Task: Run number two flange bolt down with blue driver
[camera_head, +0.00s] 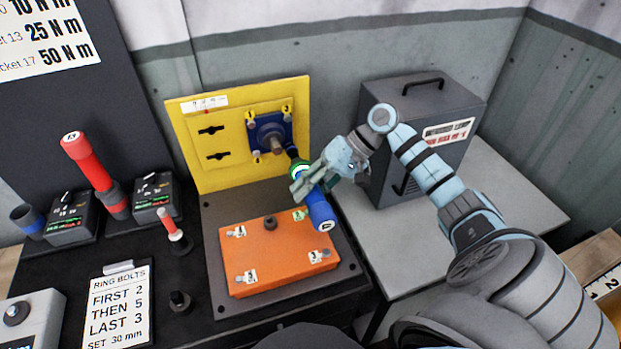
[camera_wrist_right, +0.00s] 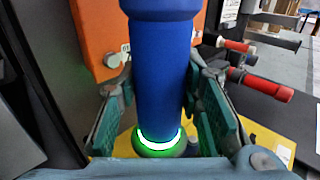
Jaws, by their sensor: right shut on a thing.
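My right gripper (camera_head: 322,172) is shut around the blue driver (camera_head: 320,212), which also fills the middle of the right wrist view (camera_wrist_right: 160,75). A ring on the driver glows green (camera_wrist_right: 160,143). The driver slants up and left, its dark nose at the lower right corner of the blue flange (camera_head: 264,130) on the yellow panel. The nose hides the flange bolt at that corner, and I cannot tell if it is seated on it. Yellow tags mark the other flange corners; their numbers are too small to read. My left gripper is not in view.
An orange block (camera_head: 262,272) with tagged bolts lies below the panel. A red driver (camera_head: 90,165) stands at the left beside dark boxes (camera_head: 72,215). A sign (camera_head: 120,300) lists ring bolts 2, 5, 3. A grey cabinet (camera_head: 415,100) stands right of the panel.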

